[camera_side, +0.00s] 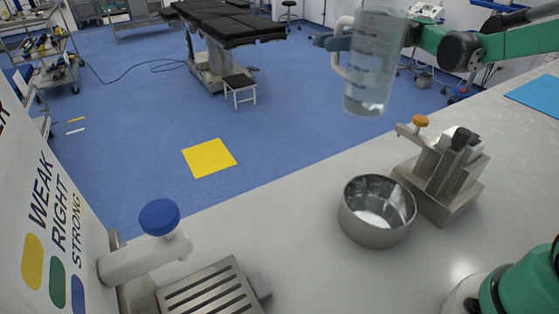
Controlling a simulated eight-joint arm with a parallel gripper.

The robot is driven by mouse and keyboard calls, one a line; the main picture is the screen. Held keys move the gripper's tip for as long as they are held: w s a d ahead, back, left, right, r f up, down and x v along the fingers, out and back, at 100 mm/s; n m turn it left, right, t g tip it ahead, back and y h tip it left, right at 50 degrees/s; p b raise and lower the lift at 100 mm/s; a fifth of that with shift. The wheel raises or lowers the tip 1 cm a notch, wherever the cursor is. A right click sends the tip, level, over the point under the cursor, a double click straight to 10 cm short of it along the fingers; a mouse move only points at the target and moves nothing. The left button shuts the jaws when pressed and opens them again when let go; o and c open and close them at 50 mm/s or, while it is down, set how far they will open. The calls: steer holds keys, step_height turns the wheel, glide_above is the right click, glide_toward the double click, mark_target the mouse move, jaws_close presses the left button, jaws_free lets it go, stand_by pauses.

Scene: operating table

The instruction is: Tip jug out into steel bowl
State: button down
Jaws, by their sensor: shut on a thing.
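A clear jug (372,68) with a pale handle is held up in the air, above and behind the steel bowl. It looks upright, and a little clear content seems to show near its base. My gripper (333,43) is shut on the jug near its upper part, partly hidden behind it. The steel bowl (377,236) stands upright on the grey counter (300,225), with its opening facing up. Its inside is shiny, and I cannot tell if it holds anything. The jug and the bowl are well apart.
A metal stand (440,180) with an orange knob is close to the bowl's right. A dispenser with a blue knob (159,217) and a slotted drain tray (212,292) are at the front left. A blue mat (537,94) lies at far right. The counter left of the bowl is clear.

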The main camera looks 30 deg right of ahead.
steer(key=s+d+m+t+h, duration=0.35)
steer(key=d+m+t, duration=0.35)
steer(key=d, duration=1.2)
steer(key=shift+n+t+y, duration=0.25)
steer(key=shift+n+t, duration=0.35)
steer(key=shift+n, duration=0.1)
steer(key=f, duration=0.5)
steer(key=shift+s, duration=0.2)
steer(key=shift+a+r, duration=0.1)
steer(key=shift+r, duration=0.05)
steer(key=shift+s+a+r+n+g+h, duration=0.1)
steer(key=shift+a+r+n+g+h, duration=0.2)
steer(key=shift+a+n+h, duration=0.7)
steer(key=shift+s+a+r+n+g+h, duration=0.15)
steer(key=shift+a+r+n+g+h, duration=0.15)
steer(key=shift+a+n+h, duration=0.75)
steer(key=shift+s+a+r+n+g+h, duration=0.15)
steer(key=shift+a+n+g+h, duration=0.3)
steer(key=shift+h, duration=1)
steer(key=shift+a+r+n+h, duration=0.15)
steer(key=shift+n+h, duration=0.15)
steer(key=shift+h, duration=0.2)
